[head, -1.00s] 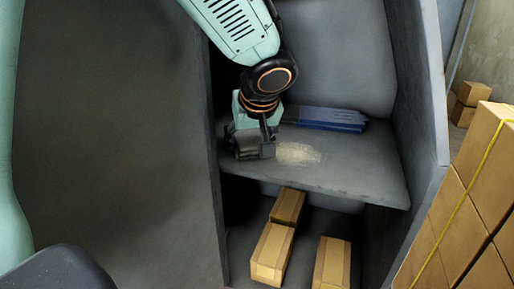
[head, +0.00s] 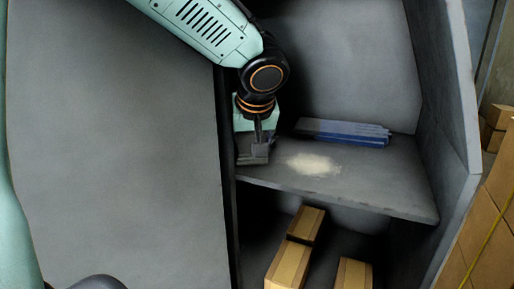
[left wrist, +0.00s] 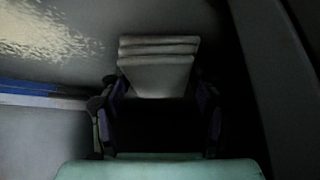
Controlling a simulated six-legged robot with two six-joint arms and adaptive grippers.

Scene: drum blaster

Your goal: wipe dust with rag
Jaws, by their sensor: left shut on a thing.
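A pale patch of dust (head: 314,165) lies on the grey shelf (head: 385,195), and it also shows at the upper left of the left wrist view (left wrist: 45,38). My left gripper (head: 256,150) is at the left end of the shelf, left of the dust and apart from it. It is shut on a grey folded rag (head: 252,160), which shows in layers between the fingers in the left wrist view (left wrist: 158,65). The rag is low at the shelf surface; whether it touches cannot be told. My right gripper is not in view.
A blue folded item (head: 345,133) lies at the back of the shelf behind the dust. Grey cabinet walls (head: 445,100) bound the shelf on both sides. Cardboard boxes (head: 290,262) stand in the compartment below, and more boxes (head: 485,230) are stacked at the right outside.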

